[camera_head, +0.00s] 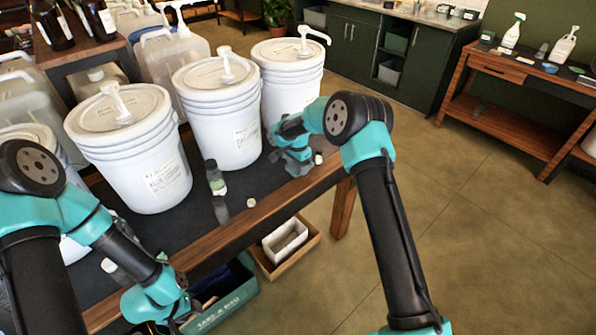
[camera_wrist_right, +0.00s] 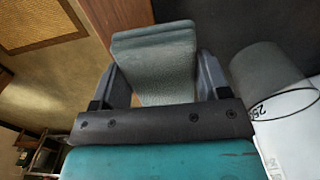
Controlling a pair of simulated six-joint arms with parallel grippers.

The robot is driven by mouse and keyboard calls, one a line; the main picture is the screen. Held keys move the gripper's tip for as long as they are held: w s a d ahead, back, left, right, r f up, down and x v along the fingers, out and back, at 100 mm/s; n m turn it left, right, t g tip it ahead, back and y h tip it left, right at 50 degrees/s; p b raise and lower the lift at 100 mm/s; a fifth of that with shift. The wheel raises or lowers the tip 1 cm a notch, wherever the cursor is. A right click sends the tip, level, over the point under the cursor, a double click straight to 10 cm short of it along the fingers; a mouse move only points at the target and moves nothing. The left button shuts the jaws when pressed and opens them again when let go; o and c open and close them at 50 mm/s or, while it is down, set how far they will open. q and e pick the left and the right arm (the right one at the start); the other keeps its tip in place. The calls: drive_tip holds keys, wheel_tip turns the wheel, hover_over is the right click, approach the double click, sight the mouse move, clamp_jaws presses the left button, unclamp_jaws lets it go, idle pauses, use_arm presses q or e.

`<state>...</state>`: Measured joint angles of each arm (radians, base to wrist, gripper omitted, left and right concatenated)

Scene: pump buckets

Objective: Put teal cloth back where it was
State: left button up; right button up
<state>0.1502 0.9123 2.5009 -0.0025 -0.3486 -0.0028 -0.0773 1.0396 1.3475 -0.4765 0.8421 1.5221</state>
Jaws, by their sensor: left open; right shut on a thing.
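The teal cloth (camera_wrist_right: 155,60) is a folded, textured grey-teal pad between the fingers of my right gripper (camera_wrist_right: 158,85) in the right wrist view. In the head view my right gripper (camera_head: 294,160) is low over the dark table top, just right of the middle white bucket and in front of the right one. Its fingertips are hard to make out there. My left gripper (camera_head: 168,312) is open at the bottom, by the table's front edge; its fingertips are partly cut off or hidden, and I see nothing held in it.
White pump buckets (camera_head: 235,120) stand in a row on the dark table (camera_head: 190,228) with a wooden edge. A teal crate (camera_head: 228,300) and a wooden tray (camera_head: 287,242) are below. Open floor lies to the right.

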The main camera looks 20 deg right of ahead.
sight(298, 166)
drive_tip(key=shift+w+d, duration=0.1)
drive_tip(key=shift+w, duration=0.15)
drive_tip(key=shift+f, duration=1.8)
drive_tip(key=shift+f, duration=0.1)
drive_tip(key=o, duration=1)
wheel_tip(298, 166, up, 12)
drive_tip(key=shift+r, duration=0.15)
